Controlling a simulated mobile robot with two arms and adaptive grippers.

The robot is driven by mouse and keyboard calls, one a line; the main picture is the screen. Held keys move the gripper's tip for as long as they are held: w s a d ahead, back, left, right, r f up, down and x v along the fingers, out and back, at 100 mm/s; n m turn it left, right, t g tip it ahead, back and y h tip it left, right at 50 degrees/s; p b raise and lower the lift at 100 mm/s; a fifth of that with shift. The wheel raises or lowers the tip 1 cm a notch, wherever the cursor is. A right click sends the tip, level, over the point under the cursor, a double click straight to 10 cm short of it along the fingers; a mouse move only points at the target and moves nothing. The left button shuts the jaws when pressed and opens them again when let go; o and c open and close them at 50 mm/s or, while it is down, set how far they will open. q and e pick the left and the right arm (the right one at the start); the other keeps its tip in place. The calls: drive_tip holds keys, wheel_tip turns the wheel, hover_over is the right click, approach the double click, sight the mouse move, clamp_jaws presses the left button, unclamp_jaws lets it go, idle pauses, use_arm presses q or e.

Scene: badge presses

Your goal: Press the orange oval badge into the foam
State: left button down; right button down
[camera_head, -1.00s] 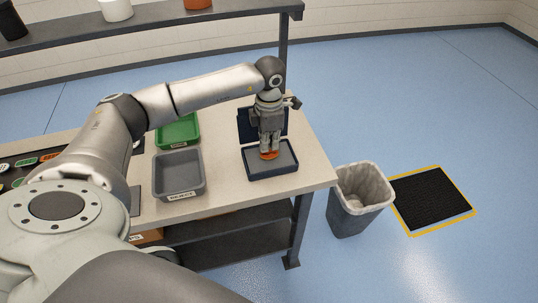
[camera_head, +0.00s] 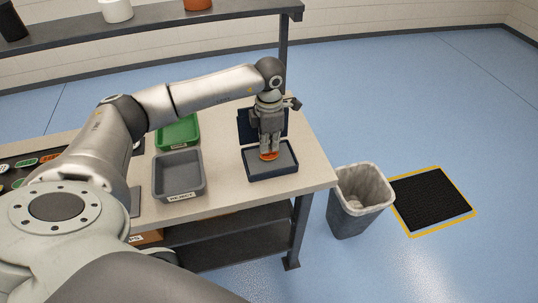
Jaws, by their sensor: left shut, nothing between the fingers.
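The orange oval badge (camera_head: 268,156) lies flat on the grey foam (camera_head: 285,160) of a dark blue open case (camera_head: 272,176), whose lid stands up behind. My left gripper (camera_head: 269,150) points straight down with its fingertips right over the badge, at or very near its top. The fingers are shut with nothing between them. They hide part of the badge, and I cannot tell how deep the badge sits in the foam. My right gripper does not show.
A grey tray marked REJECT (camera_head: 179,188) and a green tray (camera_head: 178,130) stand left of the case. A dark rack with several badges (camera_head: 28,163) is at the far left, partly behind my arm. A bin (camera_head: 360,200) stands on the floor beside the table's right end.

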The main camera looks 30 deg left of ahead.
sight(269, 154)
use_arm(q)
drive_tip(key=shift+s+f+b, duration=0.1)
drive_tip(key=shift+f+b, duration=0.95)
drive_tip(key=shift+f, duration=0.65)
drive_tip(key=shift+r, duration=0.2)
drive_tip(key=shift+r+p, duration=2.3)
drive_tip(key=shift+r, duration=1.7)
drive_tip(key=shift+d+f, duration=0.1)
